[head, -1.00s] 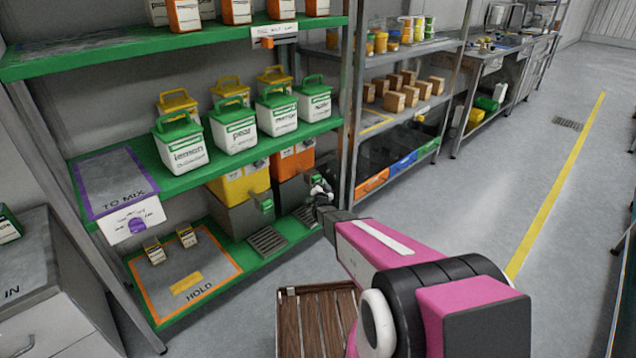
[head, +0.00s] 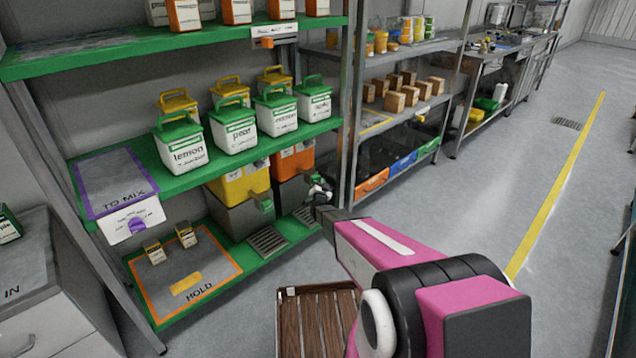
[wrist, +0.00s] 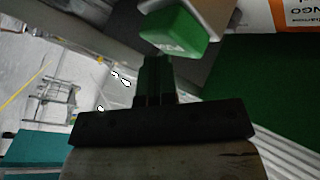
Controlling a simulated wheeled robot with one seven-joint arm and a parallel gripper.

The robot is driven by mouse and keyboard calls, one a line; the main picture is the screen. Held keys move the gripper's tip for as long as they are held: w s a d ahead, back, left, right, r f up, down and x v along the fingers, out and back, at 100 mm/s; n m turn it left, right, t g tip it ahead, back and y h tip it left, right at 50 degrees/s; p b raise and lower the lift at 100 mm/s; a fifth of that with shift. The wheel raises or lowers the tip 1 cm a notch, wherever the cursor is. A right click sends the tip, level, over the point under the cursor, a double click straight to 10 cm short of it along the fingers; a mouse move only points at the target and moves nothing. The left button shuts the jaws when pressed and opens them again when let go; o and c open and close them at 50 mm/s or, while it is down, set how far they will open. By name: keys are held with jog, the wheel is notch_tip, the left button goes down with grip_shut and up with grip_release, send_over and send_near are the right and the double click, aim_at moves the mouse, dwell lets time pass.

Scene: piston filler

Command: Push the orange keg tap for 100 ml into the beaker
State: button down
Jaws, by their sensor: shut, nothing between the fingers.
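The orange keg (head: 293,163) stands on a grey block on the lower green shelf, at the right end, partly behind my arm's end. Its tap shows in the wrist view as a green block (wrist: 176,32) just beyond my fingertips; whether they touch it I cannot tell. My gripper (wrist: 154,62) is shut and empty, pointing toward that green block. In the head view my gripper (head: 319,188) is small and dark, at the keg's right front. I cannot make out the beaker in either view.
The yellow keg (head: 240,183) with a green tap (head: 266,203) stands left of the orange one. A grey drip grate (head: 267,240) lies in front of it. The shelf's metal upright (head: 348,120) is close right of my gripper. A wooden pallet (head: 315,320) lies on the floor.

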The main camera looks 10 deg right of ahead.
jog(key=shift+w+a, duration=0.1)
jog(key=shift+w, duration=0.1)
dwell(0.3)
jog(key=shift+s, duration=0.1)
jog(key=shift+s+d, duration=0.65)
jog(key=shift+s, duration=0.15)
jog(key=shift+s, duration=0.1)
jog(key=shift+s+d, duration=0.75)
jog(key=shift+s, duration=0.25)
jog(key=shift+s+d, duration=0.7)
jog(key=shift+s, duration=0.25)
jog(key=shift+s, duration=0.1)
dwell(2.2)
jog(key=s+d, duration=0.2)
jog(key=s, duration=0.1)
jog(key=shift+d, duration=0.1)
jog(key=shift+w, duration=0.15)
